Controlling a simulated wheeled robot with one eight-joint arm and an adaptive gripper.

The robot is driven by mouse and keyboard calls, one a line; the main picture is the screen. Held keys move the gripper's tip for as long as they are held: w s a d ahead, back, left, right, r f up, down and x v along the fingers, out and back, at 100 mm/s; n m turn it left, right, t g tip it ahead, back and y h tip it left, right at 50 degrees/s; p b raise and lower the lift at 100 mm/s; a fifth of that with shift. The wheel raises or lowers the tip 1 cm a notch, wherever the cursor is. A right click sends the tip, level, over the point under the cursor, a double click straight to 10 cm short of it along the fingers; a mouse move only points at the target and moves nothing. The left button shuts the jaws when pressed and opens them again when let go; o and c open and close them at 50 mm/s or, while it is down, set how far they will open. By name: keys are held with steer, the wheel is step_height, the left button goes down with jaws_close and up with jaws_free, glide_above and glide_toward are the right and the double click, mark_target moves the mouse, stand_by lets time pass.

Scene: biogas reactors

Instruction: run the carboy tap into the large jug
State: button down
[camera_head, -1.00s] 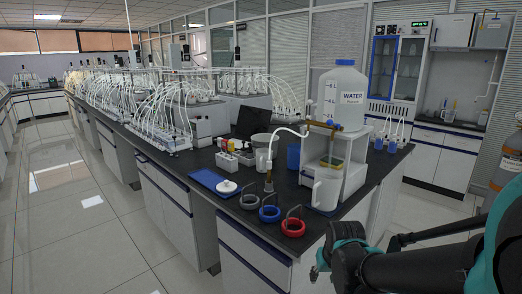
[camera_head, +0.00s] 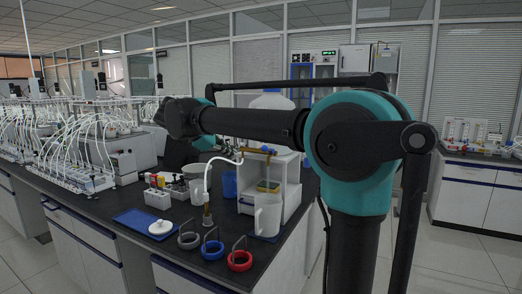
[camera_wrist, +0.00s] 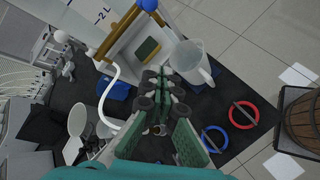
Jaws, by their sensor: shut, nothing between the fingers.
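The white water carboy (camera_head: 272,101) is mostly hidden behind my arm in the head view; its marked side (camera_wrist: 95,12) shows in the wrist view. Its brass tap pipe (camera_head: 260,151) lies across the front of a white stand, and it also shows in the wrist view (camera_wrist: 122,32). A white hose (camera_head: 222,164) curves down from its left end. One pale jug (camera_head: 267,215) stands in front of the stand, also in the wrist view (camera_wrist: 190,60). Another pale vessel (camera_head: 197,189) stands left of the hose. My gripper (camera_wrist: 162,78) is shut and empty above the bench.
Grey (camera_head: 189,238), blue (camera_head: 212,248) and red (camera_head: 240,259) rings lie along the bench front. A white round piece (camera_head: 160,226) rests on a blue mat (camera_head: 133,218). Small bottles (camera_head: 160,180) stand behind. Tubed apparatus fills the bench at left.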

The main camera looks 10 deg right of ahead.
steer(key=w+d, duration=0.5)
steer(key=d, duration=0.3)
steer(key=shift+d+f+n, duration=0.3)
steer(key=shift+d+f, duration=0.1)
steer(key=shift+w+r, duration=0.1)
steer(key=shift+w, duration=0.05)
stand_by(0.3)
steer(key=shift+r, duration=0.2)
